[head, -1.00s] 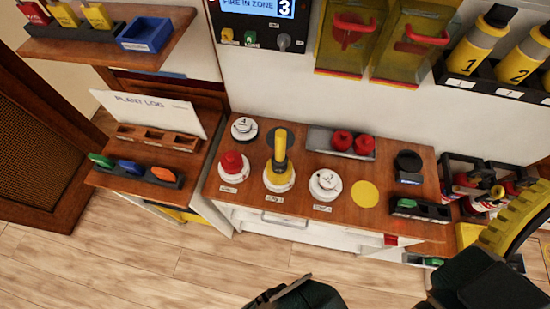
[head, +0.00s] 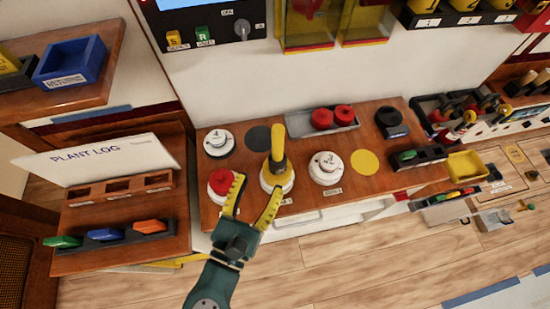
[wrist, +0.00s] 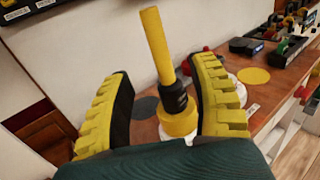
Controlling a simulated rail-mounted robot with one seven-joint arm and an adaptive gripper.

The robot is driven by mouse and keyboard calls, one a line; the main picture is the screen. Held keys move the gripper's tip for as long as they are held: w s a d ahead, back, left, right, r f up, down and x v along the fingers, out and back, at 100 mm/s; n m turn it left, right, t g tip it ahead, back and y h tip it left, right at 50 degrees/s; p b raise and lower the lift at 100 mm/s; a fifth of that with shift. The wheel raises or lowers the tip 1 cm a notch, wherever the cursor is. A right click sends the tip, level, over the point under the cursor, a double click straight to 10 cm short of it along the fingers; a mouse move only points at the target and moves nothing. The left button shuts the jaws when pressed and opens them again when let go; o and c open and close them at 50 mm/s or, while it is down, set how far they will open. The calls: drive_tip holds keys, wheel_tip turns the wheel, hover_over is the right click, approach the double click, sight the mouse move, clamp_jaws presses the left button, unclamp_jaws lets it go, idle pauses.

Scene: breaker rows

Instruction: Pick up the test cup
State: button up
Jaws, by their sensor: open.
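The test cup, which I take to be the yellow cup with a black collar and upright yellow handle (head: 278,148), stands on the middle white detector (head: 276,182) on the wooden bench. In the wrist view the test cup (wrist: 178,112) is upright between the fingers, its handle rising past them. My gripper (head: 257,186) is open, with one yellow-padded finger on each side of the cup's line in the wrist view (wrist: 163,82). No finger clearly touches it. The cup's lower part is partly hidden by the gripper in the wrist view.
A red-capped detector (head: 221,183) stands close left of the gripper, and a white detector (head: 326,168) stands to the right. A grey tray (head: 297,124) with red pieces lies behind. The yellow disc (head: 367,162) is bare. The plant log stand (head: 100,155) is at left.

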sight(276, 148)
drive_tip(key=x, duration=0.5)
drive_tip(key=shift+w+d+r+p, duration=0.1)
drive_tip(key=shift+w+d+p, duration=0.05)
drive_tip(key=shift+w+p, duration=0.2)
drive_tip(key=x, duration=0.3)
drive_tip(key=f+x, duration=0.1)
drive_tip(key=x, duration=0.2)
drive_tip(key=shift+a+f, duration=0.1)
drive_tip(key=shift+a, duration=0.15)
clamp_jaws()
